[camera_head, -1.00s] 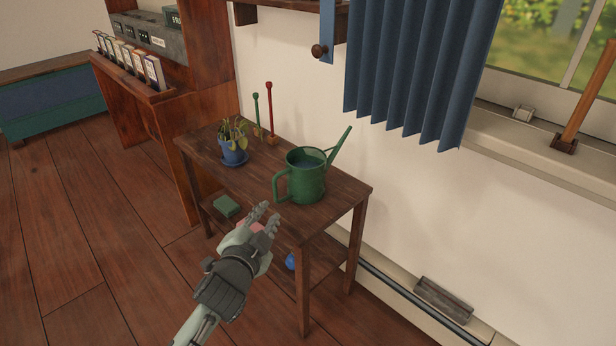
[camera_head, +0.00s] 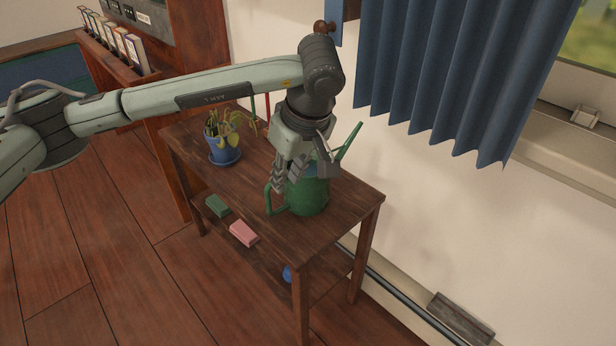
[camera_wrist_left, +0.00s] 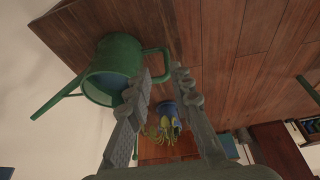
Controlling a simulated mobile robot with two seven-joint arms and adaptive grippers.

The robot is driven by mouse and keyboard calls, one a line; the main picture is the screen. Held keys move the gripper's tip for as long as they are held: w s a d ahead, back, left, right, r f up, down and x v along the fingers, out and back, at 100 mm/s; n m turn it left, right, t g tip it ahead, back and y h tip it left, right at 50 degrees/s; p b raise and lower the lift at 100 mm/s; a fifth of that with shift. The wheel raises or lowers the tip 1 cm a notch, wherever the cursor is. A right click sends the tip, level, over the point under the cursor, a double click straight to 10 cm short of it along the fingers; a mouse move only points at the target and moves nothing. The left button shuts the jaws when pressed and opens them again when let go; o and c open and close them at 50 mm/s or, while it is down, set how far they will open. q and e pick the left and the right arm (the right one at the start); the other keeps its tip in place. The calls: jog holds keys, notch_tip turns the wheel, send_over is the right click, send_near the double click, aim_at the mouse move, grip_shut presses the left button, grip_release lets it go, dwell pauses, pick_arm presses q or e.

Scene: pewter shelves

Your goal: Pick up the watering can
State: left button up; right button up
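The green watering can (camera_head: 308,196) stands upright on the top of the small wooden table (camera_head: 345,212). Its handle (camera_head: 275,200) points left and its spout (camera_head: 350,140) points up to the right. My left gripper (camera_head: 279,188) reaches down over the can from above, with its fingers at the handle side, and hides part of the rim. In the left wrist view, the gripper (camera_wrist_left: 163,80) is open, and the handle (camera_wrist_left: 166,56) shows at the gap between the fingertips. The can body (camera_wrist_left: 112,62) is left of the fingers. I cannot tell whether they touch it. My right gripper is out of view.
A blue potted plant (camera_head: 222,150) stands on the tabletop, left of the can. A green block (camera_head: 217,205), a pink block (camera_head: 244,233) and a blue object (camera_head: 287,273) are on the lower shelf. A blue curtain (camera_head: 450,75) hangs at the right. The table's right front corner is clear.

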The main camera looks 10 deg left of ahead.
pick_arm(q)
send_over(270, 200)
jog(key=s+d, duration=0.2)
notch_tip(270, 200, down, 5)
jog(key=shift+y, duration=0.3)
jog(key=shift+w+x, duration=0.15)
jog(key=shift+x, duration=1.35)
jog(key=shift+w+x, duration=0.15)
jog(key=shift+x, duration=1.35)
jog(key=shift+a+r, duration=0.15)
jog(key=shift+a, duration=0.05)
jog(key=shift+c, duration=0.5)
grip_shut()
jog(key=shift+r, duration=0.15)
